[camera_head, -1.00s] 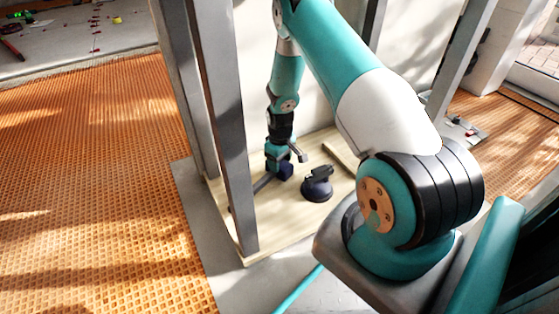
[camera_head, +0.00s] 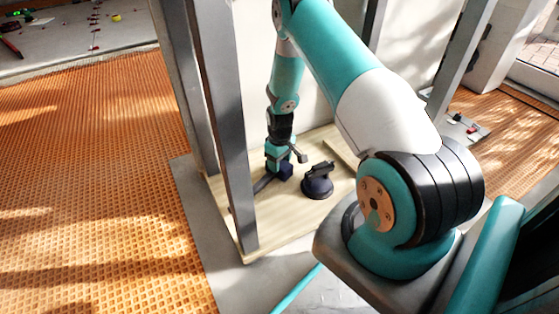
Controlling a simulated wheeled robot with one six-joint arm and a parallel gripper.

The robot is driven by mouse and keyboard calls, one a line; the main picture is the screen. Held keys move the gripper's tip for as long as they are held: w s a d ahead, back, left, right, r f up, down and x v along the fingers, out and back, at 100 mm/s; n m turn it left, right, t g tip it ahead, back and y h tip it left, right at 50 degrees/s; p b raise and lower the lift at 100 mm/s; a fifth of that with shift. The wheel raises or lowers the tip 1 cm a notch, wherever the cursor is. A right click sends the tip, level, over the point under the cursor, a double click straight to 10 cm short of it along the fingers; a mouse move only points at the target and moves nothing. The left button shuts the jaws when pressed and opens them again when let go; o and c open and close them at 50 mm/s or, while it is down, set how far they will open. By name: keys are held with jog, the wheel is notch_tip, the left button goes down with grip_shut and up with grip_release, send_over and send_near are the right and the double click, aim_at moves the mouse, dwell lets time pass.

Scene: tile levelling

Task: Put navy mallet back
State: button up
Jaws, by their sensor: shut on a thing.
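The navy mallet (camera_head: 286,171) is in my gripper (camera_head: 279,169), low over the pale wooden board. Its dark blue head shows just right of the jaws, and its dark handle points down and to the left. My gripper is shut on the mallet; the fingertips are small and partly hidden by the mallet. I cannot tell whether the mallet touches the board.
A dark suction lifter (camera_head: 318,184) stands on the wooden board (camera_head: 283,214) just right of the mallet. Grey metal posts (camera_head: 233,150) rise close on the left. A pale wall is behind. Orange waffle matting (camera_head: 90,180) covers the floor at left.

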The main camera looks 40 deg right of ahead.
jog(key=shift+f, duration=0.1)
jog(key=o, duration=1.4)
notch_tip(320, 180, up, 17)
jog(key=p, duration=1)
jog(key=shift+r, duration=0.2)
